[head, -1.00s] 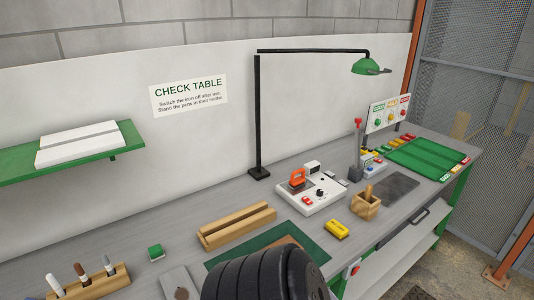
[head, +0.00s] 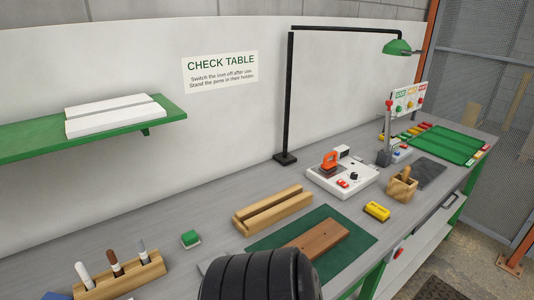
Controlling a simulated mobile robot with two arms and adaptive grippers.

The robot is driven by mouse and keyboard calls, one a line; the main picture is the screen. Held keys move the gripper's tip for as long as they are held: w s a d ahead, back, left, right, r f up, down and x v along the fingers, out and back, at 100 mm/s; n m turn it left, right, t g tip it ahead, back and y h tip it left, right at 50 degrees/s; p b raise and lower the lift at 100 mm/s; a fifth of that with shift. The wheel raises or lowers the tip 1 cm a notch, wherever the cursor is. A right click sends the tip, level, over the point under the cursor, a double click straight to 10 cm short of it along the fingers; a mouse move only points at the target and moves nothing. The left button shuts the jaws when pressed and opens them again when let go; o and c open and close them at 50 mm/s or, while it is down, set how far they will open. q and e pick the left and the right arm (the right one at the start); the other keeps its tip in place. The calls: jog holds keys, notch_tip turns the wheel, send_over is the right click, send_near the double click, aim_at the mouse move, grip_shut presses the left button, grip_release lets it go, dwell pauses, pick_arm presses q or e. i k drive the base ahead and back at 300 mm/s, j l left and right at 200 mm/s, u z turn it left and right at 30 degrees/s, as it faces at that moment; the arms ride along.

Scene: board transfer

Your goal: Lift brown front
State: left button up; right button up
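The brown front (head: 318,241) is a flat brown wooden board with small dark marks. It lies on a dark green mat (head: 357,241) at the front of the bench. Its near left end is hidden behind a black ribbed part at the bottom of the head view, which looks like part of my own arm. Neither of my grippers shows in the head view.
A slotted wooden block (head: 270,211) lies behind the mat, with a yellow block (head: 377,211) to its right. A pen holder (head: 128,277) stands at the left. A white device with an orange handle (head: 342,180) and a lamp post (head: 289,100) stand behind.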

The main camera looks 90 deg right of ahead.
aim_at(314, 243)
jog(key=z, duration=1.9)
